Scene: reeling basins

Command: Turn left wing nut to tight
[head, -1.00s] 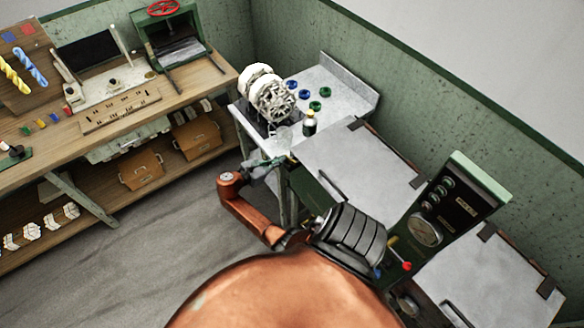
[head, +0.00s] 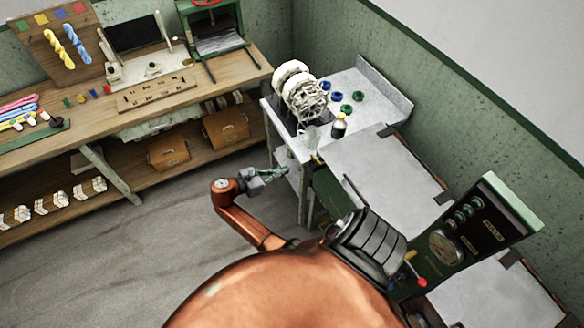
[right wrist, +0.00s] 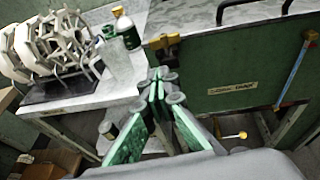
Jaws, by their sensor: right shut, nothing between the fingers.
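The left wing nut looks to be the yellow brass fitting (right wrist: 165,42) at the upper left corner of the green basin front (right wrist: 235,75) in the right wrist view. It is only a tiny yellowish spot in the head view. A second brass fitting (right wrist: 310,38) sits at the panel's right side. My right gripper (head: 282,172) is shut and empty, in the air left of the basin in the head view. In the right wrist view its green fingers (right wrist: 158,82) meet below the left fitting, apart from it. My left gripper is out of view.
A steel side table (head: 372,85) holds white reels (head: 300,92), a bottle (head: 339,125) and a clear beaker (right wrist: 118,65) close to the left fitting. A control panel (head: 480,225) stands right of the basin lid (head: 375,170). The floor (head: 150,240) at left is open.

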